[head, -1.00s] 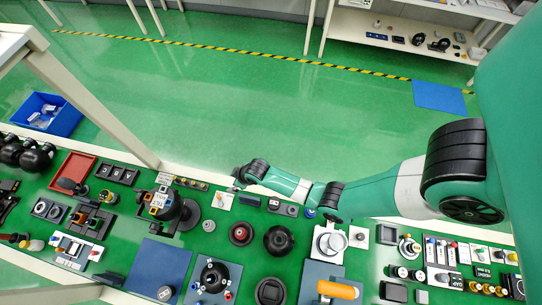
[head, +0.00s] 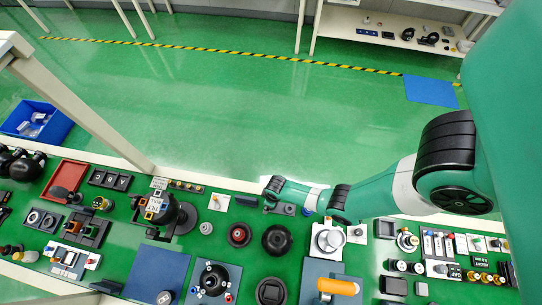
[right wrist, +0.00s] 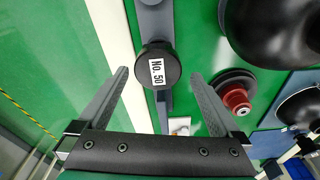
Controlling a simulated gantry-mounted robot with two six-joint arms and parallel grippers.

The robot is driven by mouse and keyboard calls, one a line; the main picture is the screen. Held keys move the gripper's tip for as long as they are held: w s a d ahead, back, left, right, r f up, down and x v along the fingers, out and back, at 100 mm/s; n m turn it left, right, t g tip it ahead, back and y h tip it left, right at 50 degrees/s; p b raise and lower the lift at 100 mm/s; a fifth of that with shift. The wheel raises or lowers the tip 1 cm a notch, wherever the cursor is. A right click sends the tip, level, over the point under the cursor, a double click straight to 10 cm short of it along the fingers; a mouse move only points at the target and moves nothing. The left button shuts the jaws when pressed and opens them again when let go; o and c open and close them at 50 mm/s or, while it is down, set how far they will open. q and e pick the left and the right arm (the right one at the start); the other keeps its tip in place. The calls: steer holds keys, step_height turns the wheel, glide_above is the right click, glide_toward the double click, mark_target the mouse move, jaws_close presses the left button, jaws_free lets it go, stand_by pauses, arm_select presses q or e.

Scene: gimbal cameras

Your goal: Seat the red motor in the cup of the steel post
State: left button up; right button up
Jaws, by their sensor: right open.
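A red round part (right wrist: 236,99), likely the red motor, sits upright on a dark round base right of my right gripper (right wrist: 158,74) in the right wrist view. In the head view it shows as a red-centred dark disc (head: 239,234). My right gripper is open, also seen in the head view (head: 272,188) above the far table edge. My left gripper is not in view.
A black dome (head: 277,240) stands right of the red-centred disc. A dark blue pad with a black ball-shaped device (head: 214,277) lies in front. An orange cylinder (head: 338,286) is at front right. The green table is crowded, with small bare gaps.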

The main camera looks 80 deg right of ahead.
steer(key=f+b, duration=0.4)
steer(key=shift+s+d+f, duration=0.15)
steer(key=shift+s+f, duration=0.1)
steer(key=shift+w+f+b, duration=0.1)
steer(key=shift+f+b, duration=0.25)
steer(key=shift+r, duration=0.1)
steer(key=shift+c, duration=0.3)
steer(key=c, duration=1.5)
step_height(320, 180, up, 10)
steer(key=p, duration=0.9)
steer(key=shift+r+p, duration=0.1)
steer(key=shift+p, duration=0.3)
